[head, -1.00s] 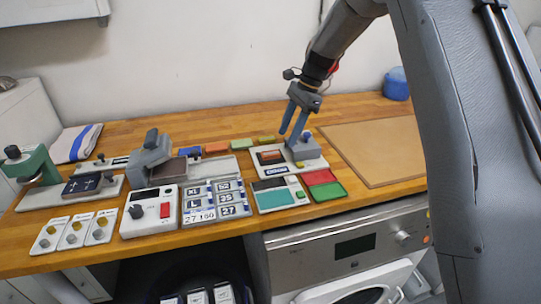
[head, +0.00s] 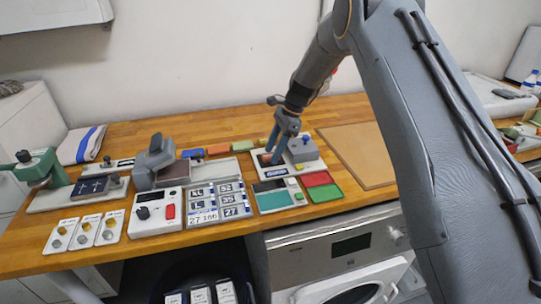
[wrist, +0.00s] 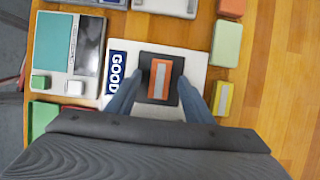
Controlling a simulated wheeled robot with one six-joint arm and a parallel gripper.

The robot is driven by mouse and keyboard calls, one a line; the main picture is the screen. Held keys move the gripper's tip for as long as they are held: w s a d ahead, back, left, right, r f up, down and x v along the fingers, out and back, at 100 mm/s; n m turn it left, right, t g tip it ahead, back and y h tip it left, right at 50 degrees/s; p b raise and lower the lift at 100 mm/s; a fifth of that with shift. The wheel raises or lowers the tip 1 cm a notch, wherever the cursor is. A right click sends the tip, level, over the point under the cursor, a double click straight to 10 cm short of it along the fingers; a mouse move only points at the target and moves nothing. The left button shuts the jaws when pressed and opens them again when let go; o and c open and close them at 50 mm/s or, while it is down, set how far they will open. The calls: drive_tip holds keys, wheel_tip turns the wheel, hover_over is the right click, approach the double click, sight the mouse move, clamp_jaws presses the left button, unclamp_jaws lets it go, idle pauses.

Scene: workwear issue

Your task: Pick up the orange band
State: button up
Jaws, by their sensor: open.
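The orange band (wrist: 153,88), an orange strip with a grey stripe along its middle, lies on a dark square pad (wrist: 148,57) of a white stand labelled GOOD (wrist: 117,62). In the wrist view it lies between my fingertips, with a gap on each side. My gripper (wrist: 158,82) is open and empty, pointing down over the pad. In the head view my gripper (head: 272,158) is at the stand, and its fingers partly hide the band. How high the fingertips are above the pad is hard to tell.
A yellow block (wrist: 221,98), a pale green block (wrist: 226,43) and another orange block (wrist: 231,8) lie right of the stand in the wrist view. Red (head: 318,179) and green (head: 325,193) trays stand in front of it. A brown board (head: 365,155) lies to the right.

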clamp_jaws()
drive_tip(key=shift+r, duration=0.1)
